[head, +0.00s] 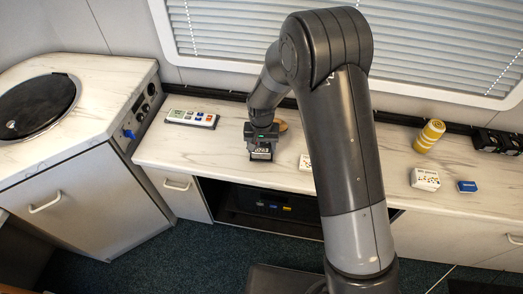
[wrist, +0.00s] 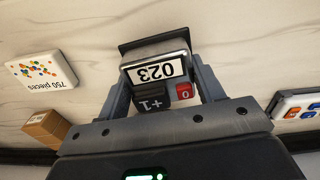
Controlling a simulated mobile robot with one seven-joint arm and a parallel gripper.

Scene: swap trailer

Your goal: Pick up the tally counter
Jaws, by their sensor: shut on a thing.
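The tally counter (wrist: 155,72) is a dark box with a white display reading 023, a dark +1 key and a red 0 key. In the wrist view it sits between the two fingers of my gripper (wrist: 163,88), which is shut on it. In the head view the counter (head: 261,152) shows below my gripper (head: 262,140), near the front edge of the pale worktop (head: 225,150). I cannot tell whether it touches the worktop or is just above it. The fingers cover its sides.
A white box marked 750 pieces (wrist: 42,70) and a brown block (wrist: 46,128) lie left in the wrist view. A keypad device (head: 192,118) lies left of my gripper in the head view.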

